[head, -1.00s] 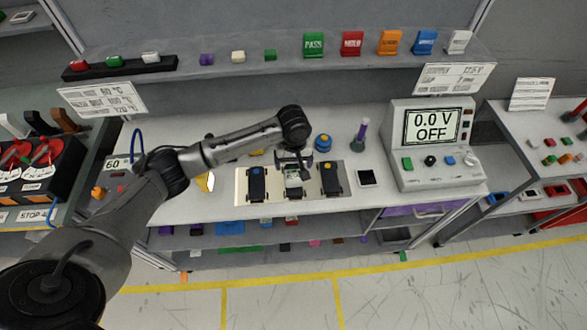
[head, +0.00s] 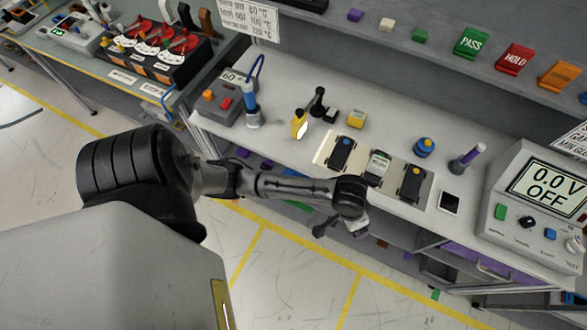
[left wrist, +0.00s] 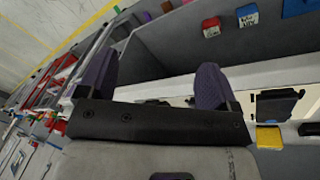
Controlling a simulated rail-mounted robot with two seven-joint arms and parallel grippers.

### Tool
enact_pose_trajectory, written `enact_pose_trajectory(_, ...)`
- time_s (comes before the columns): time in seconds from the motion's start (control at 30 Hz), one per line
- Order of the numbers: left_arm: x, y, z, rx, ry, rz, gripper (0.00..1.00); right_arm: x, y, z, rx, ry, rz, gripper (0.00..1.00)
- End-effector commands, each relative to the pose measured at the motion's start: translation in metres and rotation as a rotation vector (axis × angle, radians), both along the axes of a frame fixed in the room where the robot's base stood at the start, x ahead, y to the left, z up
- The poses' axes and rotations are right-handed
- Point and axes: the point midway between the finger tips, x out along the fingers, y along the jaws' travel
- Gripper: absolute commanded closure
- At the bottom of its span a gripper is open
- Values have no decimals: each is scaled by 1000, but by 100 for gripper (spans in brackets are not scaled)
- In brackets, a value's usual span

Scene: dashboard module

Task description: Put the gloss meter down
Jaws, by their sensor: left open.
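A pale tray (head: 326,153) on the bench holds three small devices side by side. The middle one, grey with a pale screen and green detail (head: 376,167), looks most like the gloss meter. The other two are a black device with a blue knob (head: 341,152) and a black device with a yellow knob (head: 411,182). All rest in the tray. My left gripper (head: 338,224) is in front of the bench edge, apart from the tray. In the left wrist view its two fingers (left wrist: 155,78) are spread with nothing between them. My right gripper is not in view.
A meter reading 0.0 V OFF (head: 535,195) is at right. A yellow-and-white item (head: 299,124) and a black stand (head: 319,103) are left.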

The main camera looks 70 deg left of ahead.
Motion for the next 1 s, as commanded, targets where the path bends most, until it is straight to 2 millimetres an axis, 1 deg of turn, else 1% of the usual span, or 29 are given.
enact_pose_trajectory(0.03, -25, -8, -4, -13, -23, -39, 15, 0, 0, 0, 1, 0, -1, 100)
enact_pose_trajectory(0.1, -50, -10, -4, -1, -64, -87, 15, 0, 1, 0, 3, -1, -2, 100)
enact_pose_trajectory(0.2, -82, -7, -1, 31, -111, -134, 15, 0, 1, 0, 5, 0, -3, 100)
enact_pose_trajectory(0.3, -110, 2, 4, 79, -139, -164, 15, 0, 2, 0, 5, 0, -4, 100)
enact_pose_trajectory(0.43, -138, 14, 11, 137, -156, -190, 15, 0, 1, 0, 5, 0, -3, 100)
enact_pose_trajectory(0.53, -151, 22, 15, 172, -158, -203, 15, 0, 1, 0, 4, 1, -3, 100)
enact_pose_trajectory(0.63, -158, 26, 17, 194, -158, -210, 15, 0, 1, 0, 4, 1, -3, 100)
enact_pose_trajectory(1.0, -160, 28, 18, 202, -158, -215, 15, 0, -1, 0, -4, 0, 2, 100)
